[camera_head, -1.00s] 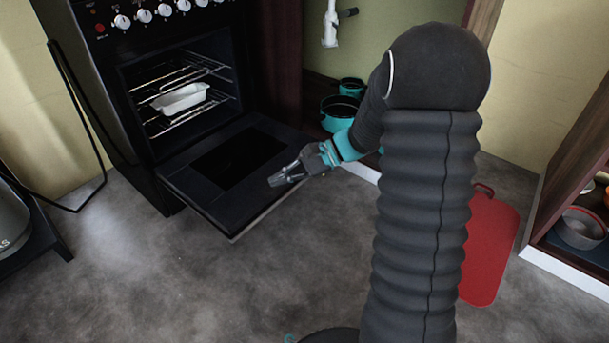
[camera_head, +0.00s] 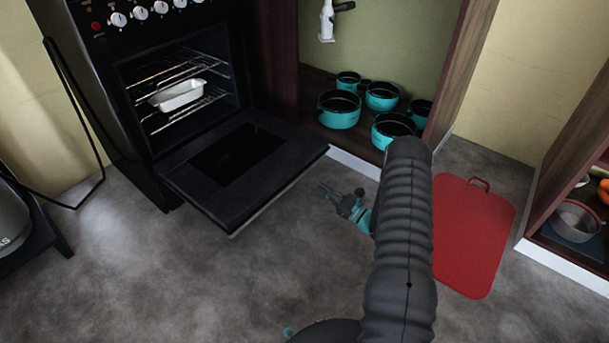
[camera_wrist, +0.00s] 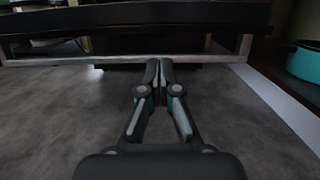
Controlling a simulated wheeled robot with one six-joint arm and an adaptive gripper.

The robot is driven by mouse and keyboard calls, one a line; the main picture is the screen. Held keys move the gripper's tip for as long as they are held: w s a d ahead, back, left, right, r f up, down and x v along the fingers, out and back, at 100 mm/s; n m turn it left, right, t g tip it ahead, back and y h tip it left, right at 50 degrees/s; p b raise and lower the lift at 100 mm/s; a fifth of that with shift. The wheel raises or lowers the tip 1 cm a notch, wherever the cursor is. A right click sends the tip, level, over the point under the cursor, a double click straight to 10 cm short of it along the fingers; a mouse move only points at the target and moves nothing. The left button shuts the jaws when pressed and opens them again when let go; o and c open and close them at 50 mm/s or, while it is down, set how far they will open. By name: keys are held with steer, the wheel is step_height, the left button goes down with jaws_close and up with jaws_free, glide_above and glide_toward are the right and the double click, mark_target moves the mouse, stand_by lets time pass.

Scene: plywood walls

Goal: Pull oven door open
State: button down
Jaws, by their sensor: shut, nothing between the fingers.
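The black oven (camera_head: 112,95) stands at the upper left in the head view. Its door (camera_head: 290,163) is folded down to about level, and the inside with its wire racks is in plain view. A white dish (camera_head: 180,95) sits on a rack inside. My gripper (camera_head: 323,188) is to the right of the door's outer edge, apart from it. In the wrist view my gripper (camera_wrist: 159,66) is shut and empty. The door's dark edge and pale bar (camera_wrist: 120,60) cross the view ahead of and above the fingers.
Several teal pots (camera_head: 340,108) stand in an open cabinet right of the oven. A red board (camera_head: 470,235) lies on the floor at the right. A shelf unit (camera_head: 560,165) stands at the far right. The grey floor in front of the oven is clear.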

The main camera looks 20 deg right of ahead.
steer(key=f+x, duration=0.1)
steer(key=x, duration=0.8)
steer(key=shift+w+d+m+t+h, duration=0.15)
steer(key=shift+w+m+t+h, duration=0.15)
steer(key=shift+w, duration=0.15)
steer(key=shift+r, duration=0.1)
